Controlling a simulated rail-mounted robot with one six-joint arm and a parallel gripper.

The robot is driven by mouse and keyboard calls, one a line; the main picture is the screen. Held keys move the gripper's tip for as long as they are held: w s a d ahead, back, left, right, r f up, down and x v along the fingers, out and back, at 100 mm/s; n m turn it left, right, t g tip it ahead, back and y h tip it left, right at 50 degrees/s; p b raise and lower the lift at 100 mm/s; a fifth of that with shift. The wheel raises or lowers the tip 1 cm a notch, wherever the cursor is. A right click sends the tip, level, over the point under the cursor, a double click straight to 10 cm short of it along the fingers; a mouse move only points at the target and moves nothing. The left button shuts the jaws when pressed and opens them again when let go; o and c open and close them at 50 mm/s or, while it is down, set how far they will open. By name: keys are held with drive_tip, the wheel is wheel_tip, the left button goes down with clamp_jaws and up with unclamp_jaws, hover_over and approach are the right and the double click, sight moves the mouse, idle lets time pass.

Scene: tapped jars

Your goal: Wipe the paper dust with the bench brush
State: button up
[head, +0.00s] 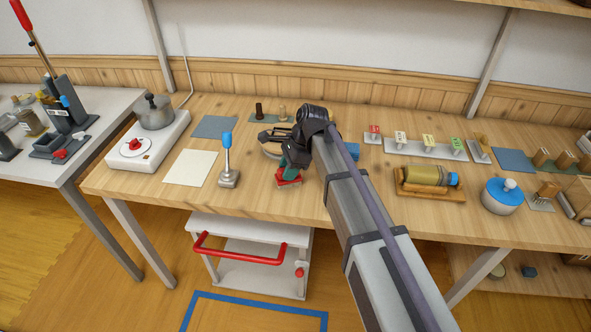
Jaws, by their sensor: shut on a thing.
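My gripper (291,160) is over the middle of the wooden bench, at the end of my arm. It is shut on what looks like the bench brush (289,180), which has a teal upper part and a red lower part. The brush is low, close to the bench top; I cannot tell whether it touches. My gripper and wrist hide much of its handle. I cannot make out the paper dust; a cream sheet (190,168) lies flat to the left.
A lever with a blue knob (227,162) stands just left of the brush. A white hotplate (150,143) with a grey pot is further left. A rolled bottle on a wooden cradle (430,178) and a blue-lidded jar (502,196) stand at the right. A white cart (252,250) is below.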

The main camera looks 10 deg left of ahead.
drive_tip(key=shift+a, duration=1.45)
drive_tip(key=shift+s+d+r, duration=0.1)
drive_tip(key=shift+d, duration=2.9)
drive_tip(key=shift+r, duration=0.1)
wheel_tip(320, 180, up, 6)
drive_tip(key=p, duration=0.6)
wheel_tip(320, 180, up, 3)
drive_tip(key=p, duration=0.3)
drive_tip(key=shift+a, duration=0.15)
